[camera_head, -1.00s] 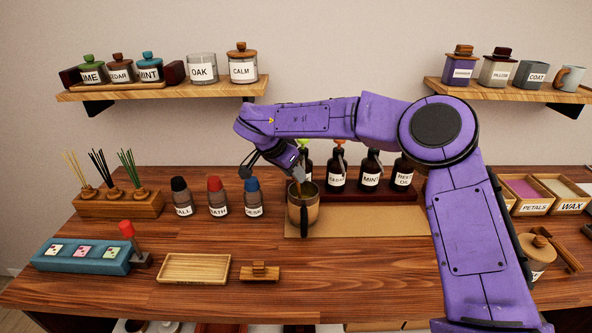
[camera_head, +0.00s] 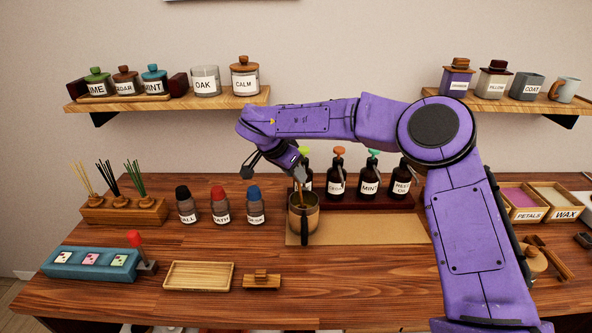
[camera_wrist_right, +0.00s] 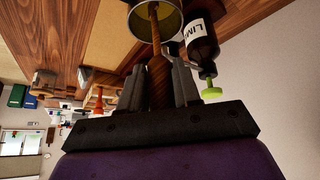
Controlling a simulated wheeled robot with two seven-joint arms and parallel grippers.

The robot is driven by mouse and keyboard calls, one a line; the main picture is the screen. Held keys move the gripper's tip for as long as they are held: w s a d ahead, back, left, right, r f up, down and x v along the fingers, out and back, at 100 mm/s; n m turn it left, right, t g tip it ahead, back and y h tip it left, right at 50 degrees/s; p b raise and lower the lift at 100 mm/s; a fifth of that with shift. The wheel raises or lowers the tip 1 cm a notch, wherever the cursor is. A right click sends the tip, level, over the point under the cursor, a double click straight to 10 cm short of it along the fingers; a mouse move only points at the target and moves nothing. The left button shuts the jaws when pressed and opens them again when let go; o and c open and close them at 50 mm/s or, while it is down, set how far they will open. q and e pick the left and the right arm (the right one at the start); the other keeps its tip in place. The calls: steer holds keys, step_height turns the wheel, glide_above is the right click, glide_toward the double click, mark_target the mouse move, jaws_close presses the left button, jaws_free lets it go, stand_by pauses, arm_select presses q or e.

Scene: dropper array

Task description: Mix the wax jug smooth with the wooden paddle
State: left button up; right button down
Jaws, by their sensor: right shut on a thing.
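The wax jug (camera_head: 310,222) stands upright on the left end of a tan mat, with its dark handle facing the front. My right gripper (camera_head: 299,178) is over the jug, shut on the wooden paddle (camera_head: 301,197). The paddle reaches down through the jug's mouth. In the right wrist view the paddle (camera_wrist_right: 158,70) runs between the two fingers (camera_wrist_right: 172,88) into the jug (camera_wrist_right: 170,22), whose yellowish inside shows. The paddle's lower tip is hard to make out. My left gripper is not in view.
Dark pump bottles (camera_head: 337,180) stand on a rack just behind the jug. The tan mat (camera_head: 370,228) is clear right of the jug. Small bottles (camera_head: 220,207), a wooden tray (camera_head: 199,275) and a small wooden block (camera_head: 262,280) are to the left and front.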

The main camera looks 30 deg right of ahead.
steer(key=shift+a+r+p, duration=0.2)
steer(key=shift+r+p, duration=1.3)
steer(key=shift+p, duration=0.1)
steer(key=shift+a+r+p, duration=0.15)
steer(key=shift+r+p, duration=1.35)
steer(key=shift+p, duration=0.05)
steer(key=shift+r, duration=0.2)
steer(key=shift+a+r, duration=0.2)
steer(key=shift+r, duration=0.75)
steer(key=shift+w, duration=0.1)
step_height(320, 180, up, 4)
steer(key=shift+d, duration=0.1)
